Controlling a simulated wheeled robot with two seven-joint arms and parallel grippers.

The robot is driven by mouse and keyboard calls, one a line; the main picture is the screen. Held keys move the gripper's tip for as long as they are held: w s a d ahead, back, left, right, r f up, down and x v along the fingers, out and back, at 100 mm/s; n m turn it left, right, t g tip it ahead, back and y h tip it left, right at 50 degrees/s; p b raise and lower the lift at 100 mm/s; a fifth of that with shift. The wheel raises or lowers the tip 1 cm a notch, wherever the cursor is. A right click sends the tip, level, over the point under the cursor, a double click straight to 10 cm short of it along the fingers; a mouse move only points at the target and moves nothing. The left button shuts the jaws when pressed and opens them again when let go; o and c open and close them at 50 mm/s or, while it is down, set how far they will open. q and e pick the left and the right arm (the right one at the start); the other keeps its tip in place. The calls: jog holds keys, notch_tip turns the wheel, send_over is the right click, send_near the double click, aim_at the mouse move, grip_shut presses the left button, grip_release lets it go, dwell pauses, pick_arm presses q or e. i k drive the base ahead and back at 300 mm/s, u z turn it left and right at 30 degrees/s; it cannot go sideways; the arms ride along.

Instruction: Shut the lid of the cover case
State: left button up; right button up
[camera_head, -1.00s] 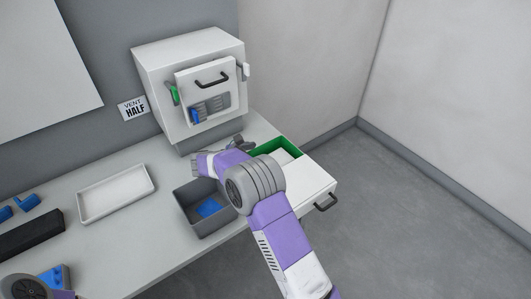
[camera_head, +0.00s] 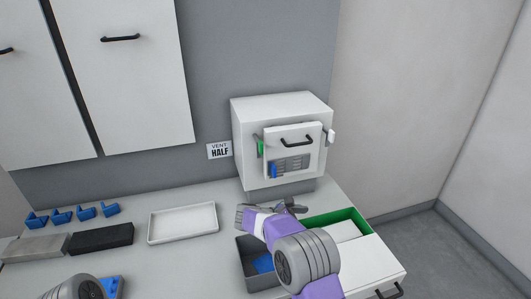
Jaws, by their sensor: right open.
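What I take to be the cover case is a white box with a green rim (camera_head: 335,218) and a white top panel (camera_head: 345,232) at the right end of the counter. A strip of its green inside shows along the back and left, so the top is partly uncovered. A dark bar handle (camera_head: 388,291) is on its front. My right gripper (camera_head: 288,207) is open and appears empty, just left of the case's back left corner. My purple right arm hides part of the case's left side. My left gripper is out of view; only part of my left arm shows at the bottom left.
A grey bin (camera_head: 245,268) holding a blue piece (camera_head: 264,263) stands left of my right arm. A white cabinet (camera_head: 283,105) with a handled door stands behind. A white tray (camera_head: 183,223), a black block (camera_head: 101,238) and several blue hooks (camera_head: 62,215) are farther left.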

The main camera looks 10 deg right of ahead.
aim_at(369, 268)
jog(key=k, duration=1)
